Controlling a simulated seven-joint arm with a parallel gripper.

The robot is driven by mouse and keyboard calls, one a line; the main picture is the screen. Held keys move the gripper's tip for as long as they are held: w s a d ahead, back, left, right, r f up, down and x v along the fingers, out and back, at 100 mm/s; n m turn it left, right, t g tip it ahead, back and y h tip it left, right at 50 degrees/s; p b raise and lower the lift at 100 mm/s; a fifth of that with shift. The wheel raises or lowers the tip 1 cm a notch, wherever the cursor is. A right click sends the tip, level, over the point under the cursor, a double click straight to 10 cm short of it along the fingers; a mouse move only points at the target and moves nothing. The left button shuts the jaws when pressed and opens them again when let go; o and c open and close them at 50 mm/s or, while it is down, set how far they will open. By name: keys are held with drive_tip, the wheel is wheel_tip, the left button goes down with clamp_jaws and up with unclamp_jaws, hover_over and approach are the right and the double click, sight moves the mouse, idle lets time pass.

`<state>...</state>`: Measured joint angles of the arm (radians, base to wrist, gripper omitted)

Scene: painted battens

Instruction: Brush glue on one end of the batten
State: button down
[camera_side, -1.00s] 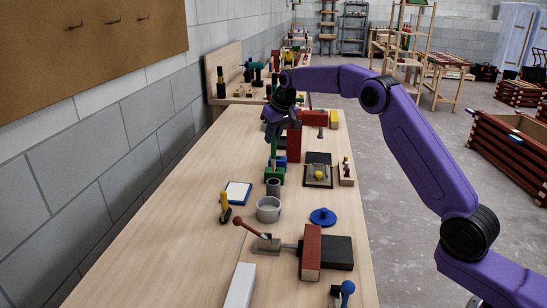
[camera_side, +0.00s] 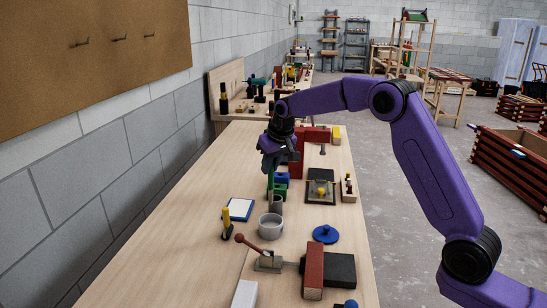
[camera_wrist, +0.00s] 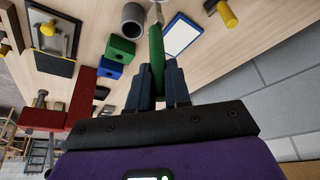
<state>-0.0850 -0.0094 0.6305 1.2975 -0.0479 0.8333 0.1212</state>
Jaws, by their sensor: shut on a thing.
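My gripper (camera_side: 273,155) is shut on a green-handled brush (camera_wrist: 157,48), above the far half of the bench. In the wrist view the handle points away from the jaws; its far end is cut off by the top edge. A light grey pot (camera_side: 270,227) stands open nearer the camera. A pale batten (camera_side: 245,294) is partly cut off at the bottom. I cannot tell which piece is the task's batten.
A blue lid (camera_side: 325,234), a white pad with blue edges (camera_side: 239,209) and a yellow-handled tool (camera_side: 226,222) surround the pot. Green (camera_side: 279,191) and blue (camera_side: 282,178) blocks and red pieces (camera_side: 297,151) stand near my gripper. The bench's left side is clear.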

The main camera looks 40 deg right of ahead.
sight(270, 191)
drive_tip(key=shift+s+a+f, duration=0.3)
drive_tip(key=shift+s+f, duration=0.05)
drive_tip(key=shift+f, duration=0.75)
drive_tip(key=shift+s+a+f, duration=0.25)
drive_tip(key=shift+s+f, duration=0.15)
drive_tip(key=shift+f, duration=0.65)
drive_tip(key=shift+s+a+f, duration=0.3)
drive_tip(key=shift+s+f, duration=0.05)
drive_tip(key=shift+f, duration=1.3)
wheel_tip(270, 191, up, 7)
idle(0.5)
idle(0.5)
